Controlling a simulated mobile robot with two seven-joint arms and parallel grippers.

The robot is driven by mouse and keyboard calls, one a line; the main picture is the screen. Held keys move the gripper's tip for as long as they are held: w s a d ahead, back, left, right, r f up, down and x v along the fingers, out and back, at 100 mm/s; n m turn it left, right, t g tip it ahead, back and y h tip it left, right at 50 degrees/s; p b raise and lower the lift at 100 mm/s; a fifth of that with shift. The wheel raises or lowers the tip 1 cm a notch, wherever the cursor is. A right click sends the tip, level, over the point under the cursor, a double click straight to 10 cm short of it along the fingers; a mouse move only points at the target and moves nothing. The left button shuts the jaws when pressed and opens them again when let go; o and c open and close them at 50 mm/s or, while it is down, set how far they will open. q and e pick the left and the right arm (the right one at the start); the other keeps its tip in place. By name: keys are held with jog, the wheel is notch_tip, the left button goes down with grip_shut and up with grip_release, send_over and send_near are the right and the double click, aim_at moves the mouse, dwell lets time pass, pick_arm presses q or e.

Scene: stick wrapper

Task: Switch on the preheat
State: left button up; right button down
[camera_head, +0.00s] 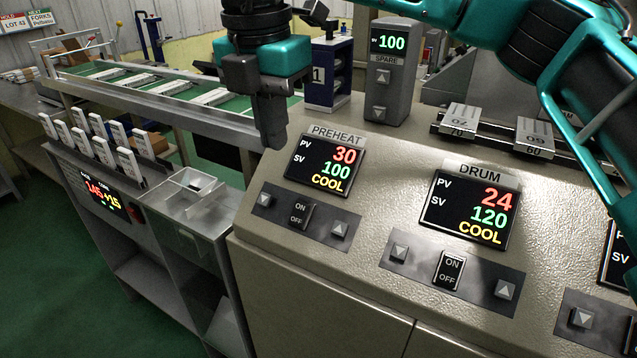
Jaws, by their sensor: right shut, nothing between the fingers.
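The preheat panel is at the middle of the head view. Its display (325,166) reads PV 30, SV 100 and COOL, under a PREHEAT label (336,134). Below the display is the preheat ON/OFF rocker switch (301,214), between a down-arrow button (265,199) and an up-arrow button (339,229). My right gripper (272,138) is shut and empty. It points down, above and left of the preheat display in the picture, apart from the switch. My left gripper is not in view.
A grey spare unit (386,75) stands behind the console. A metal bin (190,190) and a conveyor (150,85) lie left.

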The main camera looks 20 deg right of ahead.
jog(key=shift+s, duration=0.1)
jog(key=shift+a, duration=0.1)
send_over(298, 213)
jog(key=f, duration=1.2)
jog(key=shift+s+a, duration=0.35)
jog(key=shift+a, duration=0.05)
jog(key=shift+w+d+f, duration=0.2)
jog(key=shift+f, duration=0.1)
